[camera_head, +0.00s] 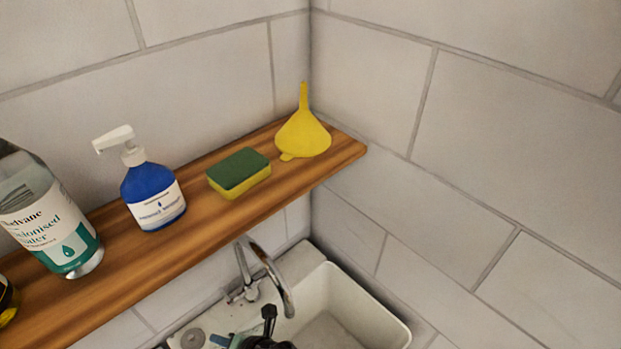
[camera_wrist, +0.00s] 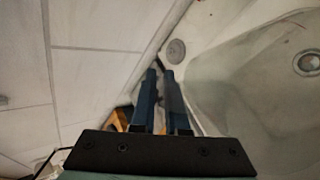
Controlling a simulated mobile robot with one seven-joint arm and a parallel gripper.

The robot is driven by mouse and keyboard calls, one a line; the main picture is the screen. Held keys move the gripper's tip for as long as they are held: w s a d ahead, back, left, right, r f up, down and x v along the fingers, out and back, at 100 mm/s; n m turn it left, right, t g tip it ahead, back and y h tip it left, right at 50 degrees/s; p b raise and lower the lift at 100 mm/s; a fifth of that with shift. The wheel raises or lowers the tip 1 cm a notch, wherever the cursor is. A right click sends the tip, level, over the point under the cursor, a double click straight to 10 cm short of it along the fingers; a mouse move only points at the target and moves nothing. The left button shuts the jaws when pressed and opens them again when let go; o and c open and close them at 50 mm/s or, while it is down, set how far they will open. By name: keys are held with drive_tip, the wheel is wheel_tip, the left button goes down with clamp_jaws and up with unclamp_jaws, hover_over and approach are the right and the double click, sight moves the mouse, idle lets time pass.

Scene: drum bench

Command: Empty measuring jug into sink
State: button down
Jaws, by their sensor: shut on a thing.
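The white sink (camera_head: 372,309) is at the bottom of the head view, under the chrome tap (camera_head: 272,267). In the wrist view its basin (camera_wrist: 222,92) fills the right side, with a round drain (camera_wrist: 307,63). My gripper (camera_wrist: 162,73) shows as two dark blue fingers close together, pointing toward the sink's rim by the wall. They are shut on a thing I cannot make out. A black part of my arm (camera_head: 268,325) shows by the tap in the head view. I cannot pick out the measuring jug in either view; small red marks lie near the wrist view's top right.
A wooden shelf (camera_head: 110,290) overhangs the sink's back left. It holds a water bottle (camera_head: 52,222), a blue soap pump (camera_head: 152,196), a sponge (camera_head: 240,171) and a yellow funnel (camera_head: 303,134). Tiled walls meet behind the sink. An orange thing (camera_wrist: 120,119) shows left of my fingers.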

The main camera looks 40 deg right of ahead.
drive_tip(key=shift+g+h, duration=0.3)
drive_tip(key=shift+g, duration=0.1)
drive_tip(key=f+b, duration=0.2)
drive_tip(key=f, duration=0.1)
drive_tip(key=f+b, duration=0.1)
drive_tip(key=f, duration=0.2)
drive_tip(key=f+b, duration=0.2)
drive_tip(key=f, duration=0.1)
drive_tip(key=shift+w+a+b, duration=0.2)
drive_tip(key=shift+a+b, duration=0.05)
drive_tip(key=shift+b, duration=0.05)
drive_tip(key=w+a+f+n+g+h, duration=0.1)
drive_tip(key=w+a+f+g+h, duration=0.1)
drive_tip(key=f, duration=0.3)
drive_tip(key=shift+w+a+g+h+b, duration=0.3)
drive_tip(key=shift+w+a+g+h, duration=0.1)
drive_tip(key=shift+a+g+h, duration=0.15)
drive_tip(key=shift+w+a, duration=0.1)
drive_tip(key=shift+a, duration=0.05)
drive_tip(key=shift+a+r+h+b, duration=0.15)
drive_tip(key=shift+h+b, duration=0.1)
drive_tip(key=shift+b, duration=0.15)
drive_tip(key=shift+w+a+r+g, duration=0.1)
drive_tip(key=shift+w+r+g, duration=0.1)
drive_tip(key=shift+r+g, duration=0.05)
drive_tip(key=shift+r+h, duration=0.1)
drive_tip(key=shift+h, duration=0.2)
